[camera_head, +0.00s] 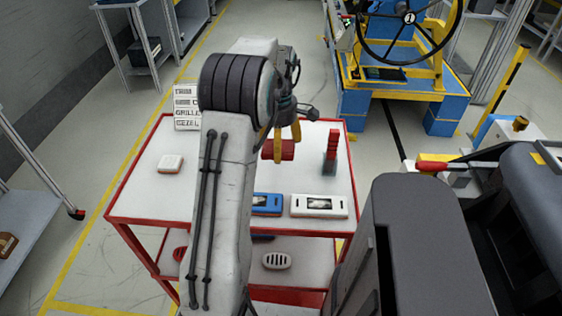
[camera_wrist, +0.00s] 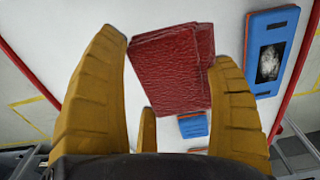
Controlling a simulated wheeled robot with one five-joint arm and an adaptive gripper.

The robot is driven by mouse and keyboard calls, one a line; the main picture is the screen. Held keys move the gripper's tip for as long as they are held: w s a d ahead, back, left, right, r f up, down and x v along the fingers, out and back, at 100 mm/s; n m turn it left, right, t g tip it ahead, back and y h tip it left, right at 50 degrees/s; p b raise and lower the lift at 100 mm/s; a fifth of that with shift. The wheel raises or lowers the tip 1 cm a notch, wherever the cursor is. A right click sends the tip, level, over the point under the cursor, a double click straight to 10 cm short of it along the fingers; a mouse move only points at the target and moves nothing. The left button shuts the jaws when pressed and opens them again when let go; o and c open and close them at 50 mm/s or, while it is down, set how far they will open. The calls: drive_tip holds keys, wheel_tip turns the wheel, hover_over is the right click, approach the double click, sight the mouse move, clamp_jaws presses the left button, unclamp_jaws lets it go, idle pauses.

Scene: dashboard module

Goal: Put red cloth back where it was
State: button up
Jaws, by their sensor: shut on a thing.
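The red cloth (camera_head: 280,151) is a folded dark red piece with a creased surface, above the white top of the red-framed cart (camera_head: 130,208). My gripper (camera_head: 287,138) has its yellow fingers at the cloth. My arm hides part of the cart top in the head view.
Bare top lies at left.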

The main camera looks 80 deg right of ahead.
sight(279, 167)
drive_tip(key=shift+f+p, duration=0.65)
drive_tip(key=shift+f, duration=2.6)
drive_tip(key=shift+f, duration=0.1)
drive_tip(key=o, duration=1)
drive_tip(key=shift+o, duration=0.2)
